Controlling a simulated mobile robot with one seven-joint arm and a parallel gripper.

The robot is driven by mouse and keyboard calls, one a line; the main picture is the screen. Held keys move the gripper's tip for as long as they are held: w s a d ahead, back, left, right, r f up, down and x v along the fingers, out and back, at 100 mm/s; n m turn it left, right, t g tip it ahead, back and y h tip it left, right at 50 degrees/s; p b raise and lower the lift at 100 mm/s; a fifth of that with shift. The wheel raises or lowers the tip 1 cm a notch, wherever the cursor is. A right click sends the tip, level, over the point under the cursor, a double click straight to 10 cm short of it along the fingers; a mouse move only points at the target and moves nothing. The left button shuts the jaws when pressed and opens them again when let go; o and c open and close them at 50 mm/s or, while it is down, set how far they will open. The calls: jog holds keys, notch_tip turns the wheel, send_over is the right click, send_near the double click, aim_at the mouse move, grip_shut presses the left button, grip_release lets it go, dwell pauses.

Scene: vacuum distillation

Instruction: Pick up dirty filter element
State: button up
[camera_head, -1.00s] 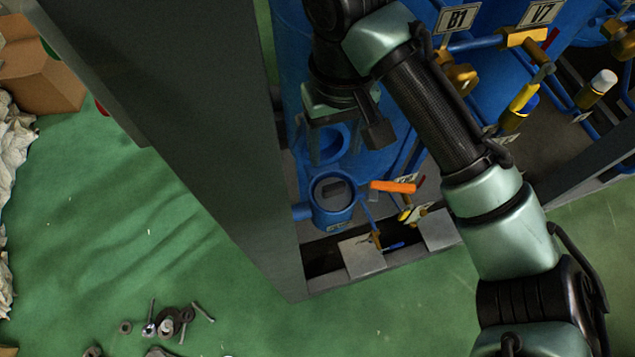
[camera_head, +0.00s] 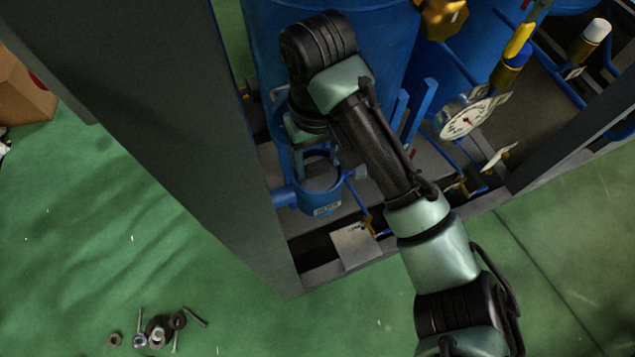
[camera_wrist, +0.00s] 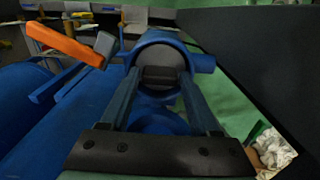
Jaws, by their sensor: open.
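The dirty filter element (camera_wrist: 162,60) is a grey round piece with a dark raised bar, seated inside the open blue cylindrical housing (camera_wrist: 154,97) in the wrist view. My gripper (camera_wrist: 158,74) is open, its two fingers reaching to either side of the bar; I cannot tell whether they touch it. In the head view the housing (camera_head: 322,205) stands low at the foot of a large blue tank. My gripper (camera_head: 316,155) is over its mouth there and hides most of the element.
An orange-handled valve (camera_wrist: 65,42) is left of the housing in the wrist view. A dark grey post (camera_head: 215,140) stands close on the left in the head view. Blue pipes and a pressure gauge (camera_head: 465,120) are to the right. Loose metal parts (camera_head: 158,330) lie on the green floor.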

grip_shut()
jog(key=shift+r, duration=0.2)
dwell(0.5)
